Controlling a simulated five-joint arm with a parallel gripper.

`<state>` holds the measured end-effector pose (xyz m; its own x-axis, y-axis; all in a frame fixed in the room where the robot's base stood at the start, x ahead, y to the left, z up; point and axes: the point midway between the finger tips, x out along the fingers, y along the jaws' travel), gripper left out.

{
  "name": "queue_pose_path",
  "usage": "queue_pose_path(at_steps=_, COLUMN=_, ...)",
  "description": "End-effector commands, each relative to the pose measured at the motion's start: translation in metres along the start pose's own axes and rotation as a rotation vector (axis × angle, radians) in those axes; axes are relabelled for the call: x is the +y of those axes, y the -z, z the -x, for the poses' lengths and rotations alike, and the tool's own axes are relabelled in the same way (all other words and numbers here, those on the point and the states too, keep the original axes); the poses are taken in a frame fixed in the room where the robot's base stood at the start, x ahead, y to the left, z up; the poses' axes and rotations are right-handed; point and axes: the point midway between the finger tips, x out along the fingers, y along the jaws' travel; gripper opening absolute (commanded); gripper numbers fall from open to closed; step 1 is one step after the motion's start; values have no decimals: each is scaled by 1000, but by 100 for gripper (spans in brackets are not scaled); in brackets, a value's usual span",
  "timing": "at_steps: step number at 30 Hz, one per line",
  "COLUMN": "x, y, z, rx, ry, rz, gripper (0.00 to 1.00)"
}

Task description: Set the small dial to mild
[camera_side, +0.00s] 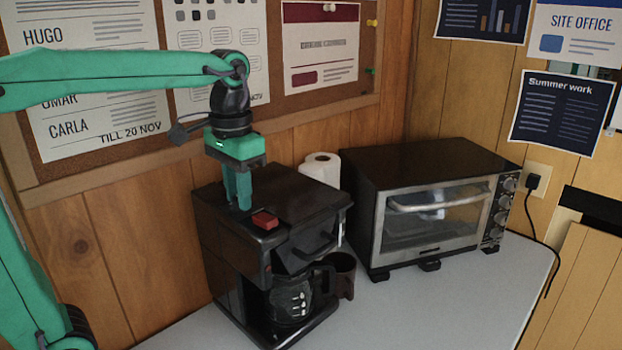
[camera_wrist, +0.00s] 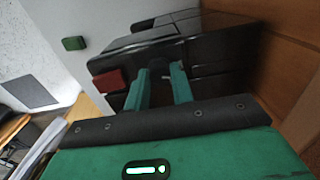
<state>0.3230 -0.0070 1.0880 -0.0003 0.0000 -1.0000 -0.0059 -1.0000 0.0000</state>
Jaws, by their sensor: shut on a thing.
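My gripper (camera_side: 241,203) points down onto the top of the black coffee maker (camera_side: 290,190), at its left end. In the wrist view its two green fingers (camera_wrist: 160,74) are close around a small dark knob (camera_wrist: 161,66), which seems to be the small dial. The fingers hide most of it, and I cannot read its setting or the word mild. A red switch (camera_side: 265,220) is beside the fingers on the coffee maker; it also shows in the wrist view (camera_wrist: 109,81).
A glass jug (camera_side: 291,302) stands in the coffee maker, with a dark mug (camera_side: 343,275) beside it. A paper roll (camera_side: 321,168) and a toaster oven (camera_side: 435,160) with several knobs are to the right. The grey counter (camera_side: 440,300) is clear in front of the oven.

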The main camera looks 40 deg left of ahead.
Motion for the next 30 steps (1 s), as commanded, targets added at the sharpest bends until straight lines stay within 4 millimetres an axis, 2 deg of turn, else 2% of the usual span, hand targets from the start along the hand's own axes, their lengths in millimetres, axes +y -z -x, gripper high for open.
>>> queue_pose_path(at_steps=6, x=0, y=0, z=1, rx=1, ry=0, rz=160, gripper=1)
queue_pose_path(at_steps=12, x=0, y=0, z=1, rx=2, ry=0, rz=248, gripper=1)
queue_pose_path(at_steps=28, x=0, y=0, z=1, rx=2, ry=0, rz=285, gripper=1)
queue_pose_path(at_steps=29, x=0, y=0, z=1, rx=2, ry=0, rz=285, gripper=26)
queue_pose_path(at_steps=30, x=0, y=0, z=1, rx=2, ry=0, rz=285, gripper=33)
